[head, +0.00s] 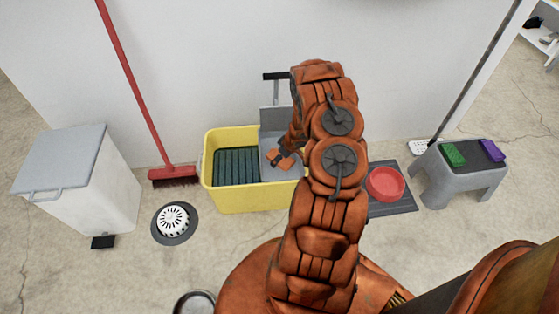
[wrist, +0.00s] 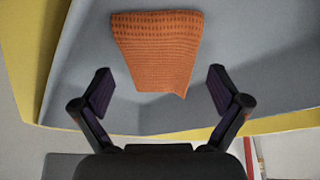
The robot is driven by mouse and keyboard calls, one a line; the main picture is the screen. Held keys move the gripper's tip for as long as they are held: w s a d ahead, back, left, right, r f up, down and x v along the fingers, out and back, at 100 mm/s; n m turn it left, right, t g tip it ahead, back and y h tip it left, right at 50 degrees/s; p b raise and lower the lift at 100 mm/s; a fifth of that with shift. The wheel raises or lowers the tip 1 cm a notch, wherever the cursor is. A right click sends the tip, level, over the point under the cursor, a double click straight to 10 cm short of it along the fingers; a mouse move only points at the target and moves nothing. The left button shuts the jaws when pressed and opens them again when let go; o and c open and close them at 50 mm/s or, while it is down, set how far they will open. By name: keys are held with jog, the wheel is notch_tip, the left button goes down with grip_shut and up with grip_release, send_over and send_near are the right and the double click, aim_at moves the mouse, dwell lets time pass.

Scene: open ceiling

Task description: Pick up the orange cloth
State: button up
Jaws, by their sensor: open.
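The orange cloth (wrist: 158,50) lies on the grey wringer surface (wrist: 240,45) of the yellow mop bucket, woven and roughly four-sided. In the wrist view my gripper (wrist: 160,86) is open, with one finger on each side of the cloth's near end. Most of the cloth lies beyond the fingertips, and neither finger visibly touches it. In the head view my gripper is over the wringer (head: 270,119), and small orange patches show beside it. My arm hides part of the bucket (head: 252,199) there.
A white bin (head: 95,190) stands left, near a red broom (head: 128,80) and a floor drain (head: 174,221). A red bowl (head: 385,184) sits on a dark mat right of my arm. A grey stool (head: 465,180) holds a green sponge (head: 452,153) and a purple one (head: 492,151). The wall is close behind.

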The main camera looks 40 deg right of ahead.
jog(key=shift+f, duration=0.1)
jog(key=c, duration=1.3)
